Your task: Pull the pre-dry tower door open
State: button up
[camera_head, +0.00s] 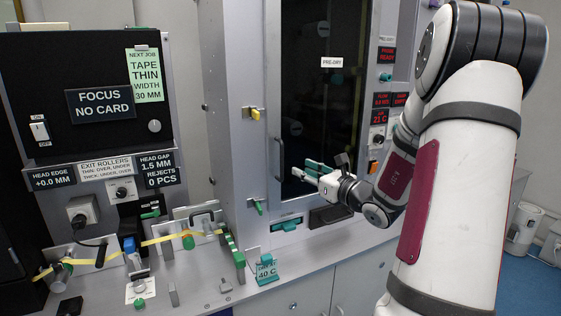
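The pre-dry tower door (345,110) is a tall dark glass panel with a PRE-DRY label (332,62). It looks closed in its grey frame. Its vertical bar handle (280,160) is on the door's left side. My gripper (312,170), with green finger pads, is in front of the lower part of the glass, to the right of the handle. It points left toward the handle and appears apart from it. The fingers overlap in this view, so their opening is unclear. I see nothing held in them.
A yellow latch or knob (256,114) sits on the frame left of the door. Below are a green-handled part (286,224) and a 40 C stand (266,270) on the bench. A control panel (385,100) stands right of the door. Yellow tape (160,240) and rollers occupy the left bench.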

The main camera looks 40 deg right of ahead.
send_over(282, 177)
jog(key=shift+w+d, duration=0.2)
jog(key=shift+w, duration=0.1)
grip_shut()
